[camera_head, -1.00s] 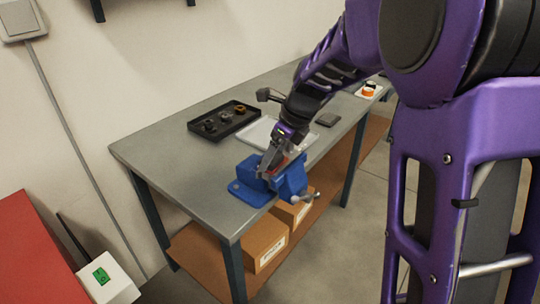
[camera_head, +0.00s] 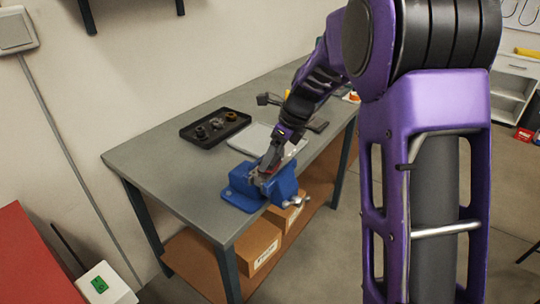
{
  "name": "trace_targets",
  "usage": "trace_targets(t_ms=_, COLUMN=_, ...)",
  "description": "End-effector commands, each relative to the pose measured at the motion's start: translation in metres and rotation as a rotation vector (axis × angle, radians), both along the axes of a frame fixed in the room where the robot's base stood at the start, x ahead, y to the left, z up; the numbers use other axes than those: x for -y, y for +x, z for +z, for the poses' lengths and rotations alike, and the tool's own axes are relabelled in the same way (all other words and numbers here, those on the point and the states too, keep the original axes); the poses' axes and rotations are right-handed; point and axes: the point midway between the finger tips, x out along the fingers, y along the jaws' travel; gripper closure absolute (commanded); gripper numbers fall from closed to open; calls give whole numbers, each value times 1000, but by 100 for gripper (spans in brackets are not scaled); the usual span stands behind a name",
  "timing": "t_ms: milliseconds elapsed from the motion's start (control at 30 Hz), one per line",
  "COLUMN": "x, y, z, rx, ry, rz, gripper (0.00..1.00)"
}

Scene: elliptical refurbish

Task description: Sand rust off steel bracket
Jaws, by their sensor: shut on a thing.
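My gripper (camera_head: 268,163) is at the blue vise (camera_head: 246,190) near the front edge of the grey workbench. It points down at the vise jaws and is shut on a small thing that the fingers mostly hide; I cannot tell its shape. A reddish-brown piece (camera_head: 265,173) shows at the vise jaws just under the fingertips. It looks like the rusty bracket, but most of it is hidden, and I cannot tell whether the held thing touches it.
A black tray (camera_head: 188,136) with several small dark and brass parts lies behind the vise. A pale tray (camera_head: 240,143) lies beside it, partly behind my arm. Cardboard boxes (camera_head: 258,244) stand on the lower shelf. The bench's left end (camera_head: 150,160) is clear.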

Motion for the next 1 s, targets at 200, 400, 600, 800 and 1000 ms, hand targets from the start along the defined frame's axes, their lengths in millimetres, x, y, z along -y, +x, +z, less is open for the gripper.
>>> trace_targets(t_ms=200, x=10, y=6, z=5, rx=52, ry=-22, rz=-37, gripper=69)
trace_targets(t_ms=400, x=-1, y=-7, z=7, rx=53, ry=-21, rz=-37, gripper=68)
trace_targets(t_ms=600, x=-6, y=-13, z=7, rx=52, ry=-19, rz=-37, gripper=68)
trace_targets(t_ms=800, x=-15, y=-23, z=7, rx=47, ry=-16, rz=-31, gripper=68)
trace_targets(t_ms=1000, x=-27, y=-37, z=7, rx=45, ry=-15, rz=-30, gripper=68)
